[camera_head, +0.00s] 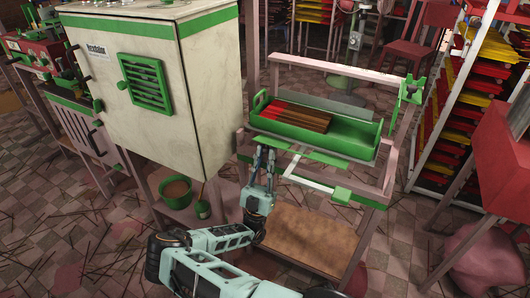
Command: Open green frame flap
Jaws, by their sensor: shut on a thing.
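The green frame flap (310,181) is a narrow pale panel with green ends, low at the front of the pinkish wooden frame (394,150). It hangs below the green tray (318,141), sloping down to the right. My gripper (264,152) points up at the flap's left side, just under the tray's left front. Its fingers are close together and shut on what seems to be the flap's left edge. The exact contact is small and partly hidden by the fingers.
The green tray holds brown and red incense sticks (296,116). A cream cabinet (155,90) with green trim stands close on the left. A green bucket (176,191) sits below it. Racks of red and yellow trays (455,110) stand at right. Sticks litter the tiled floor.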

